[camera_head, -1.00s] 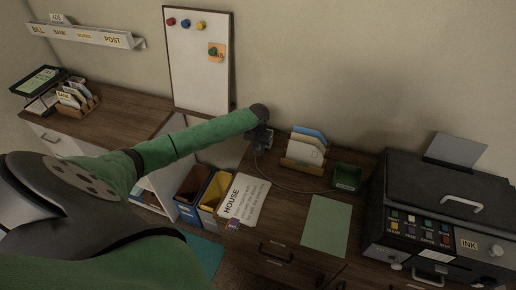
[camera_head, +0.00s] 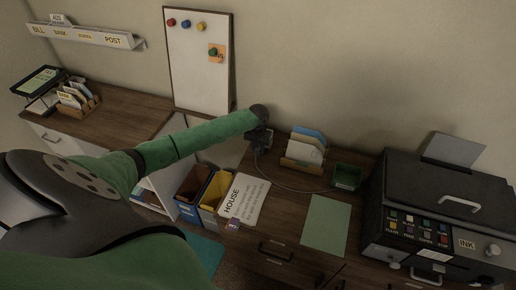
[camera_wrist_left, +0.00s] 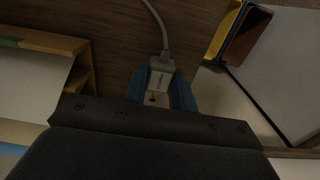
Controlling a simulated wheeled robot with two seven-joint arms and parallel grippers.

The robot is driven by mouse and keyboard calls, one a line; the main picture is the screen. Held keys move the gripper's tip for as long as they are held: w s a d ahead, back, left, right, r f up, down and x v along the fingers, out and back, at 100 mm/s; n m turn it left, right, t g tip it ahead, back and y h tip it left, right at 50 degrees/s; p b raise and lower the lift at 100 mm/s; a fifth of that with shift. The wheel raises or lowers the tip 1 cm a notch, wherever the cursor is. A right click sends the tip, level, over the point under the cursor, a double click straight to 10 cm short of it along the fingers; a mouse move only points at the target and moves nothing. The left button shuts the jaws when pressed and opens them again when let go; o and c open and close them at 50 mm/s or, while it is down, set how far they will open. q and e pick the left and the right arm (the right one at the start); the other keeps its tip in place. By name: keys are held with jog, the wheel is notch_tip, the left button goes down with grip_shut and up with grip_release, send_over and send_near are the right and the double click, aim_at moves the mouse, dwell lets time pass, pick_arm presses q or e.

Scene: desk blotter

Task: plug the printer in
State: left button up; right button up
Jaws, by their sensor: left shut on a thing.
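My left gripper (camera_head: 262,141) is at the back of the desk, near the wall, left of the letter rack. In the left wrist view its blue fingers (camera_wrist_left: 160,92) are shut on a pale grey plug (camera_wrist_left: 162,78). A grey cord (camera_wrist_left: 157,22) runs from the plug; in the head view the cord (camera_head: 283,185) curves across the desk to the right, toward the printer. The black printer (camera_head: 395,195) stands at the right with paper in its top. No socket can be made out clearly; the gripper hides the area around the plug's far end. My right gripper is not in view.
The letter rack (camera_head: 290,163) and a green tray (camera_head: 347,176) stand right of my gripper. A green sheet (camera_head: 326,224) lies in front. Blue and yellow bins (camera_head: 213,190) and a HOUSE card (camera_head: 245,200) are nearer. A whiteboard (camera_head: 195,70) leans on the wall.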

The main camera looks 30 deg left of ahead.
pick_arm(q)
jog(key=shift+p, duration=0.5)
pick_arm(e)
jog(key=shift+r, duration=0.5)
pick_arm(q)
jog(key=shift+w+a, duration=0.15)
jog(key=shift+w, duration=0.55)
jog(key=shift+w+a, duration=0.15)
jog(key=shift+w, duration=0.55)
jog(key=o, duration=1.1)
jog(key=shift+c, duration=0.2)
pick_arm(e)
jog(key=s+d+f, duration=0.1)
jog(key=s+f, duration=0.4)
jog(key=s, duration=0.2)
pick_arm(q)
jog(key=shift+r, duration=0.25)
notch_tip(320, 180, up, 6)
jog(key=b, duration=0.3)
jog(key=shift+r, duration=0.65)
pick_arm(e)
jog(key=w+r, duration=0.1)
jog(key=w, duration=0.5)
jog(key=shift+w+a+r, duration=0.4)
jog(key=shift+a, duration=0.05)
